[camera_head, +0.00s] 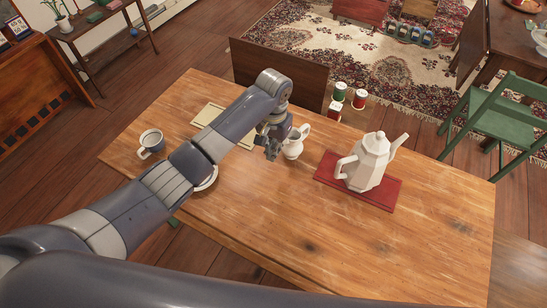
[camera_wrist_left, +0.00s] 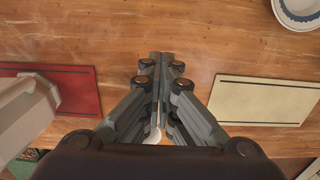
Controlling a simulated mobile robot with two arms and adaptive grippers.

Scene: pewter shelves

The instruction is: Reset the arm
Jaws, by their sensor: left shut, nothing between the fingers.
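My left arm reaches from the lower left over the wooden table (camera_head: 330,235). My left gripper (camera_head: 272,150) is above the table, just left of the small white pitcher (camera_head: 294,145). Its fingers are together and empty; in the left wrist view the fingertips (camera_wrist_left: 161,60) meet over bare wood. A bit of white, probably the pitcher (camera_wrist_left: 155,136), shows between the finger links there. I cannot tell whether the gripper touches the pitcher. My right gripper is not in view.
A white coffee pot (camera_head: 368,163) stands on a red mat (camera_head: 384,198) to the right. A cup (camera_head: 151,141) stands at the left. A saucer (camera_head: 208,181) and a cream mat (camera_head: 208,114) are partly hidden by my arm. The table's front right is clear.

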